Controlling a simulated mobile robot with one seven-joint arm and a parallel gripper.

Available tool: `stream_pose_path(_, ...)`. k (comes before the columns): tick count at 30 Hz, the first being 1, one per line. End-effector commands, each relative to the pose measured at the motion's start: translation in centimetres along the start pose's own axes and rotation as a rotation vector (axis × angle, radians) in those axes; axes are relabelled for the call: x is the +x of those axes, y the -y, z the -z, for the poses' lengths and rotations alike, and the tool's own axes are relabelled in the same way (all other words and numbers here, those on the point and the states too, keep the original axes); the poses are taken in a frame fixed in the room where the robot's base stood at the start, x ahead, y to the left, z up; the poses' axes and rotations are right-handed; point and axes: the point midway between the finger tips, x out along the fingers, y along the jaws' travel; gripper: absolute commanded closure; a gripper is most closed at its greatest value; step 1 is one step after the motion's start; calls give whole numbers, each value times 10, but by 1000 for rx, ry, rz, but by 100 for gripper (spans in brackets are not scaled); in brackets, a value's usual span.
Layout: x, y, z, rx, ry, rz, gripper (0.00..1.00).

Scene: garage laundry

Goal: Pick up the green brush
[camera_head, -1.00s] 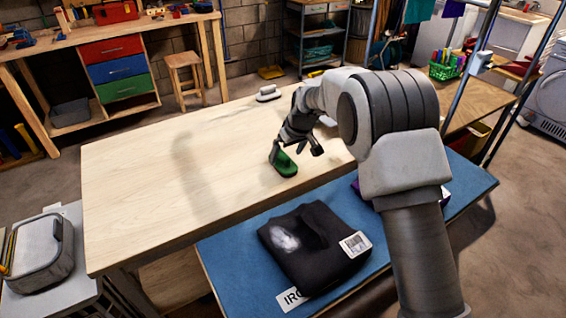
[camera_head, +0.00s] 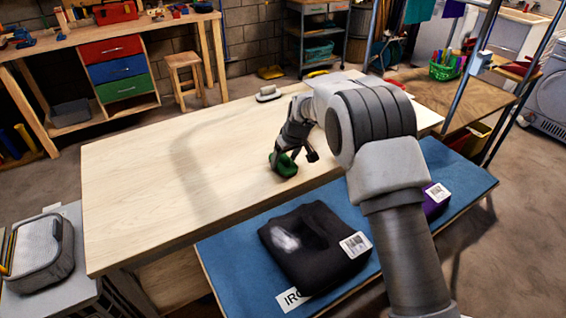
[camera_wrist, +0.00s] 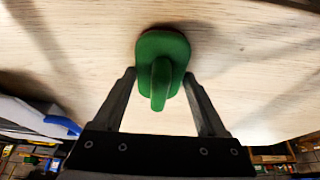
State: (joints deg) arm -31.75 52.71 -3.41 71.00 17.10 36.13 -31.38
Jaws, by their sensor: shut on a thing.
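The green brush (camera_head: 284,166) is at the wooden table's (camera_head: 140,180) front middle, with its rounded base and raised handle. In the wrist view the brush (camera_wrist: 163,62) sits between the two dark fingertips, handle toward the camera. My gripper (camera_head: 297,156) comes down over it from the upper right and is shut on it; the gripper's fingers also show in the wrist view (camera_wrist: 159,78). The brush is at or very near the tabletop; I cannot tell whether it touches.
A grey-white object with a handle (camera_head: 268,93) lies at the table's far edge. In front is a blue board (camera_head: 230,254) with a dark folded garment (camera_head: 330,262) and a purple item (camera_head: 436,203). The table's left half is clear. A metal pole stands at right.

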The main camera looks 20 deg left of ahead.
Motion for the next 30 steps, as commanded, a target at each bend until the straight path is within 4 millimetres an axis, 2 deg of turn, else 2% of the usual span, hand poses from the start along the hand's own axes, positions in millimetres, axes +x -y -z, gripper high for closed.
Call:
stream_pose_path(8,-1,0,1,0,-1,0,86)
stream_pose_path(14,-13,0,6,-1,-3,-1,86)
stream_pose_path(20,-44,-3,16,1,-3,-2,86)
stream_pose_path(30,-108,-40,-29,4,-3,-2,86)
